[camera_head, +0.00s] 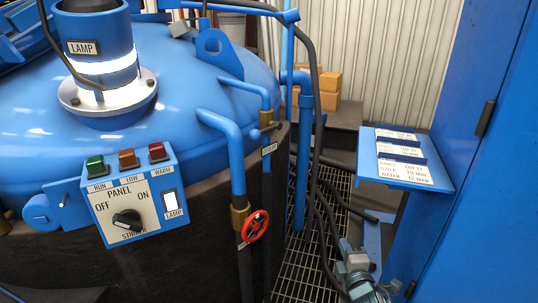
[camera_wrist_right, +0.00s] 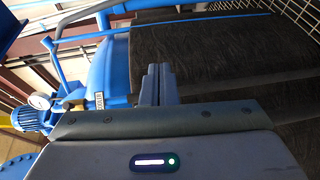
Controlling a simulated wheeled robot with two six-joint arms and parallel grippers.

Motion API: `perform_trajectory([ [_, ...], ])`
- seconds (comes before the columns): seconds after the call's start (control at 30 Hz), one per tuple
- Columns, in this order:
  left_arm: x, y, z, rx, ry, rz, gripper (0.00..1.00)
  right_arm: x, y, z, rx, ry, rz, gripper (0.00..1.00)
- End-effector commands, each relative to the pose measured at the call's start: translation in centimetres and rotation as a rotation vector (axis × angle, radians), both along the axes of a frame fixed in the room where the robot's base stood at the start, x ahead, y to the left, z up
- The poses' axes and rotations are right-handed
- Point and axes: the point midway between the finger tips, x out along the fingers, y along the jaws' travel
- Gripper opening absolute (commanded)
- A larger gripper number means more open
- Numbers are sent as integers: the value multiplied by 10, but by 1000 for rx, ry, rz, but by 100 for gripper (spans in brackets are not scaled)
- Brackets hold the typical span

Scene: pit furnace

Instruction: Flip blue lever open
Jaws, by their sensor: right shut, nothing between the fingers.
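A small valve with a brass body (camera_head: 266,118) sits on a blue pipe beside the furnace, above a small white label (camera_head: 269,149). A short handle shows at this valve; I cannot tell for sure that it is the blue lever. My right gripper (camera_head: 346,246) is low at the right, over the floor grating, apart from the pipes and valves. In the right wrist view its fingers (camera_wrist_right: 157,76) are closed together with nothing between them. A blue pipe and a small label (camera_wrist_right: 99,100) show to the left of the fingers there. My left gripper is not in view.
A red handwheel (camera_head: 255,226) is on the pipe left of my right gripper. A control panel (camera_head: 128,200) is at the left on the furnace. Dark hoses (camera_head: 316,130) hang between pipes and gripper. A blue shelf (camera_head: 372,176) and cabinet (camera_head: 470,190) bound the right.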

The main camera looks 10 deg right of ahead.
Motion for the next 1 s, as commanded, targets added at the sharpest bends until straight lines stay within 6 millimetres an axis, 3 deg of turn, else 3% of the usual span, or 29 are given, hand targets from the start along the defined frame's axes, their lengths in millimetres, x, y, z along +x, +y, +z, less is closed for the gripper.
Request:
perform_trajectory([
  [0.03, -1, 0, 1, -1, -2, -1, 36, 16, 0, 18, -121, -63, 35, 0],
  [0.2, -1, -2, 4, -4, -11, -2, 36, 57, 12, 73, -576, -267, 135, 0],
  [0.5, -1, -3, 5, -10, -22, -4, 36, 101, 48, 139, -1360, -620, 220, 0],
  [0.73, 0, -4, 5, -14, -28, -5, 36, 114, 69, 155, -1792, -838, 231, 0],
  [1.0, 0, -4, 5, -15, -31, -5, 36, 117, 76, 158, -1958, -939, 229, 0],
])
